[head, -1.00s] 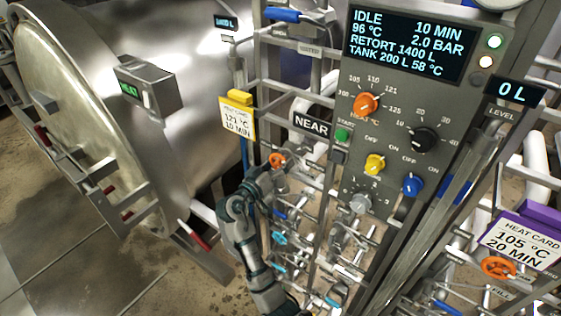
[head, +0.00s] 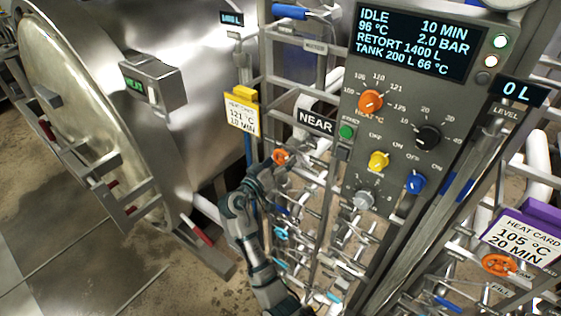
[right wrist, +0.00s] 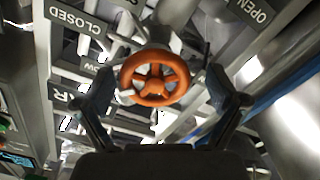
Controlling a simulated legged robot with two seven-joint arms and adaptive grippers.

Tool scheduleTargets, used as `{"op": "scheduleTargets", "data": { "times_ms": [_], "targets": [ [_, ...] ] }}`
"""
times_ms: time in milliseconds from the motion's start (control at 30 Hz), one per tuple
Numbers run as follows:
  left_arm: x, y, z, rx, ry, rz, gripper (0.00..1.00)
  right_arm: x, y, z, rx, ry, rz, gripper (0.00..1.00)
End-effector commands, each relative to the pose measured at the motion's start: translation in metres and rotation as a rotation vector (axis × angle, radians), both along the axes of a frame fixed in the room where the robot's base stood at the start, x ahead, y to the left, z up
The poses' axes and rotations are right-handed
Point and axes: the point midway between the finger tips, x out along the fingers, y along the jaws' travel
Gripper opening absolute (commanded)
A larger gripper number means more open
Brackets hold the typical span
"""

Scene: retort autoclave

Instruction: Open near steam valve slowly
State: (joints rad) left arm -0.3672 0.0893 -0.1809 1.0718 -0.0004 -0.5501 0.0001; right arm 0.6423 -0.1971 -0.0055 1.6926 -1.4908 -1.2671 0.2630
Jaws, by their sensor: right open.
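The near steam valve's orange handwheel (head: 280,157) sits on the pipework just left of the NEAR sign (head: 316,121). My right gripper (head: 272,168) is right at this wheel in the head view. In the right wrist view the spoked orange wheel (right wrist: 154,77) lies between the two spread fingers of my right gripper (right wrist: 159,82), with its hub facing the camera. The fingers are open, one on each side, and I see a gap on both sides. OPEN and CLOSED plates flank the wheel. My left gripper is not in view.
The control panel (head: 415,110) with knobs and a display reading IDLE stands right of the wheel. The big steel retort door (head: 85,110) is at left. Pipes and rails crowd around my right arm. Another orange wheel (head: 499,264) is at lower right.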

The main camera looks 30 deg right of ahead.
Motion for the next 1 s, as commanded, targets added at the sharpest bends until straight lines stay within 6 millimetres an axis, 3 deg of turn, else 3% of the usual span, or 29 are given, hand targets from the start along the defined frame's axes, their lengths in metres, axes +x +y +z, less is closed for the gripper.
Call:
{"op": "scheduleTargets", "data": {
  "times_ms": [167,600,1000],
  "targets": [
    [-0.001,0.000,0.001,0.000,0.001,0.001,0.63,-0.002,0.004,0.001,-0.001,-0.002,0.001,0.95],
    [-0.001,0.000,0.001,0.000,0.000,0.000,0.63,-0.025,0.068,-0.001,-0.002,0.002,0.003,0.95],
    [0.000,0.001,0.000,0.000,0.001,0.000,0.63,-0.027,0.072,-0.001,-0.002,0.001,0.000,0.95]
  ]
}}
